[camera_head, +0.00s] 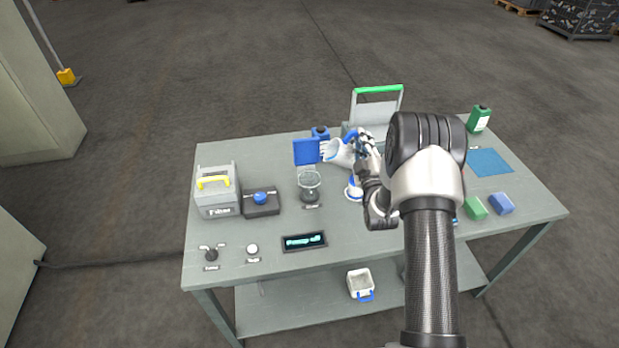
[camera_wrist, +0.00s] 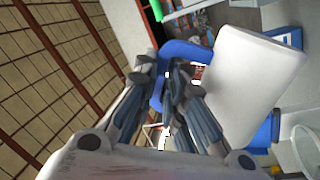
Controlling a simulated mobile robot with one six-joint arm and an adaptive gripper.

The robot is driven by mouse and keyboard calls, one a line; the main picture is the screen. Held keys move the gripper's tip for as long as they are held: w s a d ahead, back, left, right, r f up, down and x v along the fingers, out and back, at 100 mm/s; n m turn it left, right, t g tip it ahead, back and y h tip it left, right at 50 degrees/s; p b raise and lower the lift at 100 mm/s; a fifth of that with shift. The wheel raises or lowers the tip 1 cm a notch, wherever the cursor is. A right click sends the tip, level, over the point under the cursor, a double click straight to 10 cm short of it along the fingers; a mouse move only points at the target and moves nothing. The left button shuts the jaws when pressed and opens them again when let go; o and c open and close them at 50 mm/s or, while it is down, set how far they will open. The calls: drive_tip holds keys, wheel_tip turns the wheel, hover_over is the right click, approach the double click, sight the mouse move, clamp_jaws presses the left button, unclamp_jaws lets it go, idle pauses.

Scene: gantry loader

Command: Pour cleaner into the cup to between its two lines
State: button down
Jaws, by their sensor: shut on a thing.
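My gripper (camera_head: 364,143) is shut on the blue handle of a white cleaner bottle (camera_head: 340,155) above the table. The bottle is tilted over, with its narrow end toward the left. The clear cup (camera_head: 309,181) stands on the table below and to the left of that end. No stream is visible between them. The cup's lower part looks dark; its two lines and liquid level are too small to read. In the wrist view my fingers (camera_wrist: 172,95) close around the blue handle (camera_wrist: 187,52), beside the white bottle body (camera_wrist: 250,85).
A blue panel (camera_head: 306,151) stands behind the cup. A box with a blue knob (camera_head: 261,203) and a grey case with a yellow handle (camera_head: 216,192) are left. A display (camera_head: 304,242) lies in front. A green bottle (camera_head: 479,119) and sponges (camera_head: 475,208) are right.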

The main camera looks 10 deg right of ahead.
sight(350, 138)
drive_tip(key=shift+a+r+n+p, duration=0.2)
drive_tip(key=shift+a+n+p, duration=0.25)
drive_tip(key=shift+n, duration=0.35)
drive_tip(key=shift+a, duration=0.3)
drive_tip(key=shift+s+a+n, duration=0.1)
drive_tip(key=shift+a+n, duration=0.2)
drive_tip(key=shift+a, duration=0.25)
drive_tip(key=shift+a, duration=0.15)
drive_tip(key=shift+a+n+t+y+p, duration=0.3)
drive_tip(key=shift+a+n+p, duration=0.1)
drive_tip(key=shift+n+p, duration=0.15)
idle(1.7)
drive_tip(key=d+m+b, duration=0.1)
drive_tip(key=d+f+m+b, duration=0.1)
drive_tip(key=m, duration=0.1)
drive_tip(key=shift+b, duration=0.4)
drive_tip(key=d+m+h+b, duration=0.1)
drive_tip(key=m, duration=0.2)
drive_tip(key=shift+d+g, duration=0.15)
drive_tip(key=shift+g, duration=0.25)
drive_tip(key=shift+d+f+m, duration=0.15)
drive_tip(key=shift+d+m, duration=0.1)
drive_tip(key=shift+m, duration=0.1)
idle(0.8)
